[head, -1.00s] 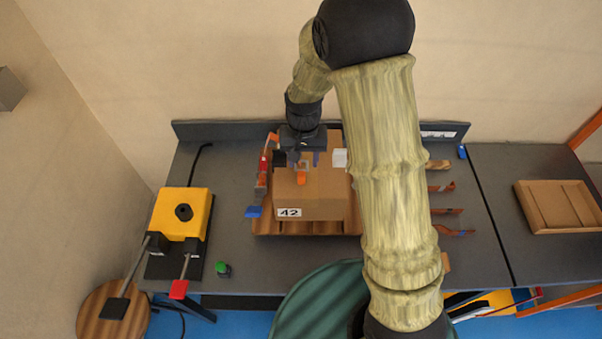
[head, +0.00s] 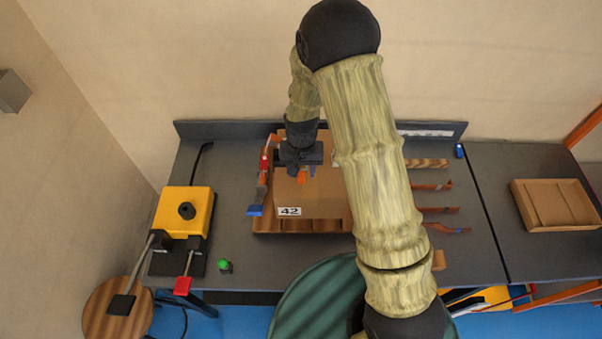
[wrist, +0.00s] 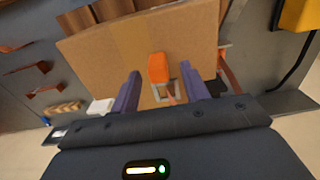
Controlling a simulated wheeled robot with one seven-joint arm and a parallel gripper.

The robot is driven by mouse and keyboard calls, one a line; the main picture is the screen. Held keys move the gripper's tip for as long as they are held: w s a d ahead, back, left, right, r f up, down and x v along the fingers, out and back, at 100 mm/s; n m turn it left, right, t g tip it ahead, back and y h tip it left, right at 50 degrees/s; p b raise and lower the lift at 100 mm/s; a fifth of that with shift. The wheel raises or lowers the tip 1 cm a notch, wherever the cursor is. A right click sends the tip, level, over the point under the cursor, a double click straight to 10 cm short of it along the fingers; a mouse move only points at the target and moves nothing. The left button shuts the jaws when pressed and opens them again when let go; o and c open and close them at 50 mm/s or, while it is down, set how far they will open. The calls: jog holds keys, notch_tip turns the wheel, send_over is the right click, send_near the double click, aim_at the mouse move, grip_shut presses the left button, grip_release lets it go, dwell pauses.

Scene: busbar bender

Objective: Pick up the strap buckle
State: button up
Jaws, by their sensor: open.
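The strap buckle shows in the wrist view as an orange tab (wrist: 158,68) with a small pale metal frame (wrist: 163,92) beside it. It is on the cardboard box (wrist: 130,58), between my fingers in that picture. In the head view the orange part (head: 302,176) shows just below my gripper (head: 302,170), and the rest is hidden by the gripper. My gripper (wrist: 160,76) is open, with its two purple fingers apart on either side of the buckle in the wrist view. I cannot tell how far above it they are, and I see no contact.
A yellow bender (head: 185,212) stands further left. Several copper strips (head: 440,210) lie to the right.

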aim_at(301, 171)
grip_shut()
jog(key=shift+r, duration=0.1)
dwell(0.3)
notch_tip(301, 171, up, 10)
jog(key=b, duration=0.3)
jog(key=shift+a, duration=0.15)
dwell(0.6)
